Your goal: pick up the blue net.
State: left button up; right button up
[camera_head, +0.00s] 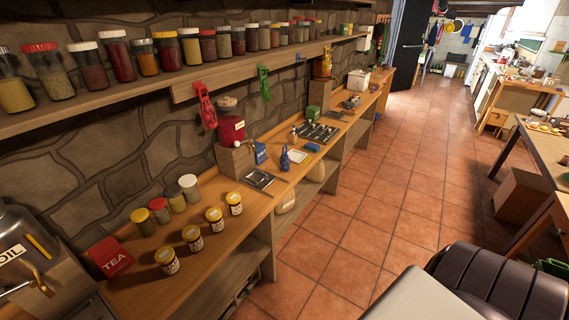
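I cannot make out a blue net for certain. Several small blue things show on the wooden bench: an upright blue bottle-like thing (285,159), a blue box (260,153) to its left, and a small flat blue piece (312,147) to its right. Far off, something blue (466,30) hangs on the kitchen wall, too small to tell. Neither of my grippers is in view.
A shelf of spice jars (120,55) runs along the stone wall, with red (207,106) and green (264,82) things hanging from it. The tiled floor (385,190) is clear.

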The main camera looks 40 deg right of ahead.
aim_at(283, 162)
jog(key=l+u, duration=0.25)
jog(key=l, duration=0.7)
jog(key=l+u, duration=0.25)
jog(key=l, duration=0.7)
jog(key=k, duration=0.05)
